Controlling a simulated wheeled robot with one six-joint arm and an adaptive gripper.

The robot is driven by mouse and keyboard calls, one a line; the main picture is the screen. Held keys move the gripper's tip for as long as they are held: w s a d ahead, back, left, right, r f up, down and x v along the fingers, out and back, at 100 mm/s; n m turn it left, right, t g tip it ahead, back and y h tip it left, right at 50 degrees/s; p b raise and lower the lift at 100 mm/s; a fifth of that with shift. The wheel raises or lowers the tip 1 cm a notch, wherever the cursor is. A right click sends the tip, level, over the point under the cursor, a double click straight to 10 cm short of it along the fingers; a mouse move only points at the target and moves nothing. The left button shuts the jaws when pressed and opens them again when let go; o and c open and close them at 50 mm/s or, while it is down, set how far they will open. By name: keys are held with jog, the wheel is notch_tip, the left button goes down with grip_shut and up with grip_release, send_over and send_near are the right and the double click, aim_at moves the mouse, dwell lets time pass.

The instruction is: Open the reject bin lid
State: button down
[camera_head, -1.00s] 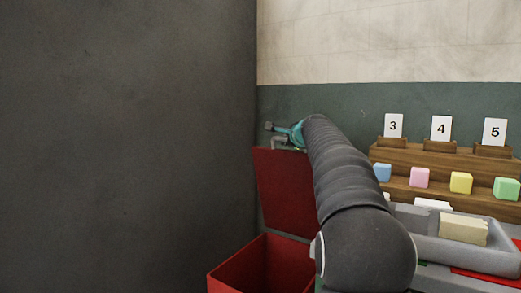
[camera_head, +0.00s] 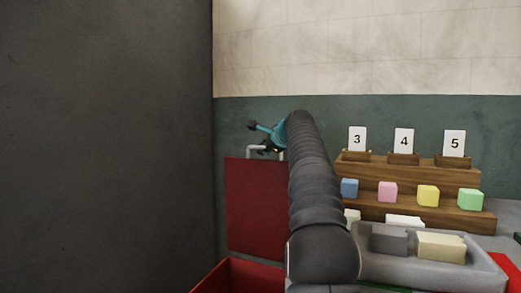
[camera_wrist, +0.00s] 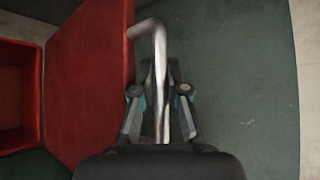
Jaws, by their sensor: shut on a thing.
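The red reject bin (camera_head: 238,278) stands low in the head view, its front cut off by the frame. Its red lid (camera_head: 255,205) stands raised, about upright, at the back of the bin. The lid's metal handle (camera_head: 256,148) is at its top edge. My gripper (camera_head: 268,140) is at this handle. In the wrist view my gripper (camera_wrist: 160,82) is shut on the bent metal handle (camera_wrist: 159,50), which runs between the fingers. The lid (camera_wrist: 90,70) lies to the left there, with the open bin (camera_wrist: 15,95) beyond it.
A dark wall (camera_head: 105,150) fills the left. On the right, a wooden stepped rack (camera_head: 410,175) holds number cards and coloured blocks. A grey tray (camera_head: 480,277) with a dark and a cream block is in front. A green wall is behind the lid.

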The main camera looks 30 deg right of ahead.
jog(key=shift+d+f, duration=0.2)
jog(key=c, duration=1.2)
grip_release()
jog(key=shift+s+d, duration=0.15)
jog(key=shift+a+r, duration=0.1)
jog(key=shift+a, duration=0.15)
jog(key=shift+s+r, duration=0.3)
jog(key=shift+s, duration=0.05)
jog(key=v, duration=1.1)
jog(key=shift+f, duration=0.1)
